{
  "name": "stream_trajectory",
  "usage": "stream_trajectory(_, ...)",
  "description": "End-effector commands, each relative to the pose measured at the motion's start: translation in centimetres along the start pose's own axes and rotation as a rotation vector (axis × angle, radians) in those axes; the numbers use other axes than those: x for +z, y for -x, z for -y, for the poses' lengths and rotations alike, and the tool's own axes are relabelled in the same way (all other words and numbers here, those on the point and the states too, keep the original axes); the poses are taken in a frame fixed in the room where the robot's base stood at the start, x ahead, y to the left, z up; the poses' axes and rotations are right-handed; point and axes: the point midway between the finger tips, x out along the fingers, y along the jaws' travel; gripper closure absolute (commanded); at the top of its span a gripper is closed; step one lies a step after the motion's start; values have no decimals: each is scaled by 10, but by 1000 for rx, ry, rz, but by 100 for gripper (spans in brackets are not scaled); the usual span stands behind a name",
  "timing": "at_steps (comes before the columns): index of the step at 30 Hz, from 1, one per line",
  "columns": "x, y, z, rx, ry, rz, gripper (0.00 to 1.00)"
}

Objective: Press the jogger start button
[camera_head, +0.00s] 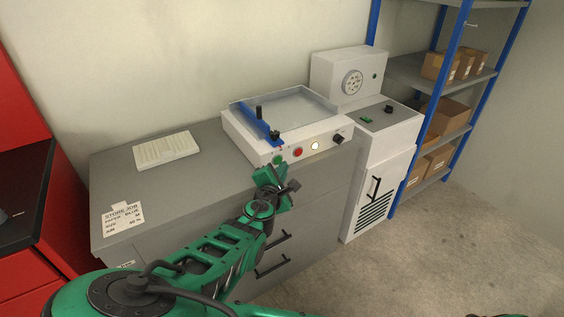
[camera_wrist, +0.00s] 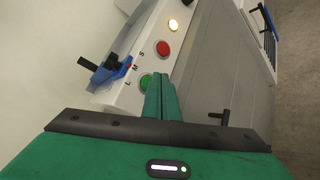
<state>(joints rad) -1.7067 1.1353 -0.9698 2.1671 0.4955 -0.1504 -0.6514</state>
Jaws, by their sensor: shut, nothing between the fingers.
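The jogger (camera_head: 240,136) is a white machine with a shallow tray and a blue bar, on the grey cabinet. Its front panel carries a green button (camera_head: 278,160), a red button (camera_head: 298,151), a lit pale lamp (camera_head: 315,146) and a black knob (camera_head: 338,138). My gripper (camera_head: 268,172) is shut and empty, close in front of the panel's green-button end. In the wrist view, my shut fingertips (camera_wrist: 161,78) appear just right of the green button (camera_wrist: 146,82), partly overlapping its edge. The red button (camera_wrist: 162,48) lies beyond them. I cannot tell whether the fingertips touch the panel.
The grey cabinet (camera_head: 195,195) has dark drawer handles on its front. A paper stack (camera_head: 165,150) and a label card (camera_head: 122,218) lie on its top. A white machine (camera_head: 385,135) stands to the right, beside blue-framed shelves with boxes. Open floor lies at right.

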Motion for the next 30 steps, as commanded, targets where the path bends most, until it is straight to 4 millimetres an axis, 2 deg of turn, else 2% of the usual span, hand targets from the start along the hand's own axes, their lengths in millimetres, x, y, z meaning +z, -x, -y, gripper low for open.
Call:
stream_trajectory(12, 2, 3, 2, -1, 1, 0, 100)
stream_trajectory(30, 25, 35, 26, -1, 0, -1, 100)
